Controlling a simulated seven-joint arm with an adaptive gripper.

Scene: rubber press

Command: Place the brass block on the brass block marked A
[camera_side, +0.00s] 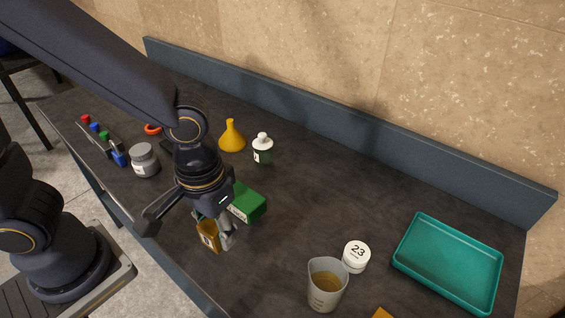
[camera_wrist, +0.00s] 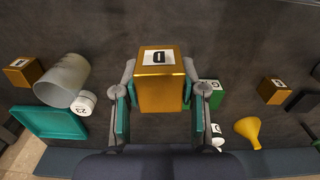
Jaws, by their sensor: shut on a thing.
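My gripper (camera_side: 217,228) is shut on a brass block (camera_side: 207,238). In the wrist view the held brass block (camera_wrist: 161,92) sits between the two fingers, with a white label reading D on its face. A second brass block (camera_wrist: 23,72) shows at the far left of the wrist view, and its corner (camera_side: 381,313) shows at the bottom edge of the side view. A third brass block (camera_wrist: 272,89) stands at the right of the wrist view; I do not make it out in the side view. I cannot read an A on either one.
A green block (camera_side: 248,203) stands close behind my gripper. A beaker (camera_side: 326,285), a white jar marked 23 (camera_side: 356,256) and a teal tray (camera_side: 447,264) are to the right. A yellow funnel (camera_side: 232,136), bottle (camera_side: 262,150) and grey jar (camera_side: 145,160) stand farther back. The middle bench is clear.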

